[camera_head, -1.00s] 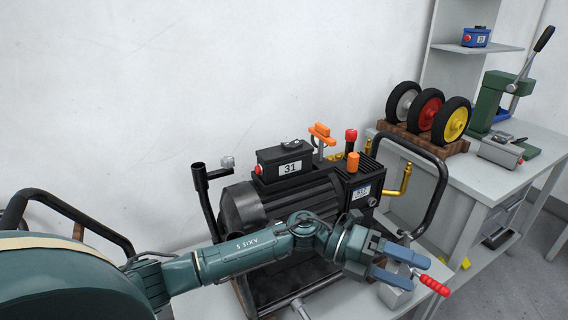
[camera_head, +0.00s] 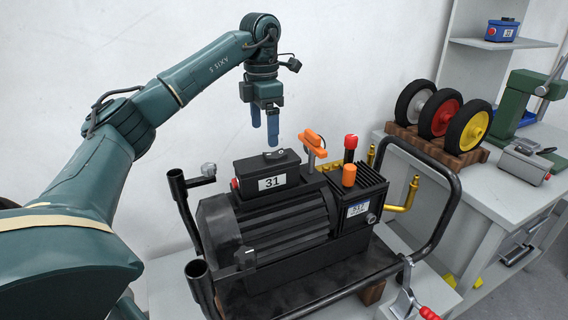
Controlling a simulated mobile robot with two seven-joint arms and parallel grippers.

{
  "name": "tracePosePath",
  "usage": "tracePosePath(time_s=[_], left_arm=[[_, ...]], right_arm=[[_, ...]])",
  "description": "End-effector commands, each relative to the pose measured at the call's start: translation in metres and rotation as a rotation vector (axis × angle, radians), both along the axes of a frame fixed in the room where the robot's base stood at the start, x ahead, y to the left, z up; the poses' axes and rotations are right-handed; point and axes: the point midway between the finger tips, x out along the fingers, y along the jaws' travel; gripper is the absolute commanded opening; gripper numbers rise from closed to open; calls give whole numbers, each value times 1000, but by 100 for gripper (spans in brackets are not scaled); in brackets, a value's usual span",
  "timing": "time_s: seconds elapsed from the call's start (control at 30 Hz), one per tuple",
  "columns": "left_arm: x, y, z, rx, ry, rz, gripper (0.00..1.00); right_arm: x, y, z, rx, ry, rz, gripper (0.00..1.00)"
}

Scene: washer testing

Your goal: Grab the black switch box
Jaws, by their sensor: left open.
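The black switch box (camera_head: 267,172) has a white label reading 31 and a red button on its left end. It sits on top of a black ribbed motor (camera_head: 275,222), part of a machine in a tubular frame. My left gripper (camera_head: 264,134) points straight down just above the box, with its two blue fingers apart. The fingertips are close over the box's top and nothing is between them. Whether they line up exactly with the box in depth, I cannot tell. My right gripper does not show.
An orange handle (camera_head: 313,144), a red knob (camera_head: 350,142) and an orange cap (camera_head: 349,176) stand right of the box. Black frame tubes (camera_head: 446,200) surround the machine. Wheels (camera_head: 440,113) and a green press (camera_head: 518,95) stand on the right bench. A blue box (camera_head: 502,31) sits on a shelf.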

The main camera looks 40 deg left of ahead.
Motion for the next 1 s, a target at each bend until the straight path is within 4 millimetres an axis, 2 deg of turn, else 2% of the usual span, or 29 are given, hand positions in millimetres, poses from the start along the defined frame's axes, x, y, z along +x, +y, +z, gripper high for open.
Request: tracePosePath(time_s=[0.17, 0.43, 0.77, 1.0], left_arm=[[-1, 3, -11, 8, 6, 5, 82], [-1, 2, -61, 5, 6, 2, 82], [-1, 2, -89, 5, 4, 3, 82], [0, 1, -124, 5, 4, 3, 82]], right_arm=[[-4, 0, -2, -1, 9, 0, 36], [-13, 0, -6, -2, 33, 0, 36], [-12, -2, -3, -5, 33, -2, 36], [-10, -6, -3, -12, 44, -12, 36]])
